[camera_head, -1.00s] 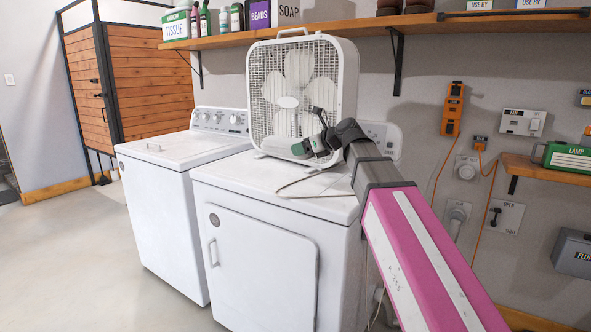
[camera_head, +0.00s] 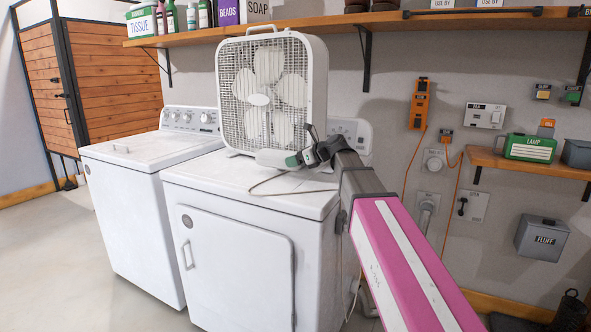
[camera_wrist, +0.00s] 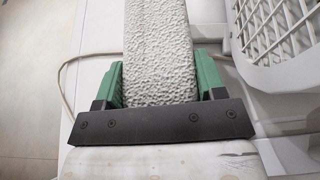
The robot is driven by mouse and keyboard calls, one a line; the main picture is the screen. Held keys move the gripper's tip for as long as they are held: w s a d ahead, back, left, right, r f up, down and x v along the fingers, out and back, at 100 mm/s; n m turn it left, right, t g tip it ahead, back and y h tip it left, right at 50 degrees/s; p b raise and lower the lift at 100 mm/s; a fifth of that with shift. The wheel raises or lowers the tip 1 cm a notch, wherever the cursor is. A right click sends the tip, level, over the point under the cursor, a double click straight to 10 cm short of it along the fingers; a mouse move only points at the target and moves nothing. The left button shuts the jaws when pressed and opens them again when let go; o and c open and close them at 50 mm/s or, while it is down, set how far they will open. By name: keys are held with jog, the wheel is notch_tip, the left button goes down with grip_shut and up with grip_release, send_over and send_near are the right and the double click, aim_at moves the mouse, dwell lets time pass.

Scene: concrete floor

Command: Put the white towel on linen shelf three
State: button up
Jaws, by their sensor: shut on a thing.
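The white towel (camera_wrist: 160,50) has a bumpy texture and appears as a thick folded strip in the wrist view. My gripper (camera_wrist: 160,85) is shut on it, with a green finger on each side. In the head view the towel (camera_head: 271,158) shows small and pale in my gripper (camera_head: 294,161), over the dryer top in front of the fan. I cannot tell whether it touches the dryer. No shelf marked as linen shelf three is in view.
A white box fan (camera_head: 270,90) stands on the dryer (camera_head: 240,240), close to my gripper. A washer (camera_head: 140,215) stands to its left. A loaded wooden shelf (camera_head: 300,31) hangs above. A smaller shelf (camera_head: 545,164) is at right. Open floor lies at left.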

aim_at(296, 168)
jog(key=shift+f, duration=1.75)
jog(key=o, duration=1)
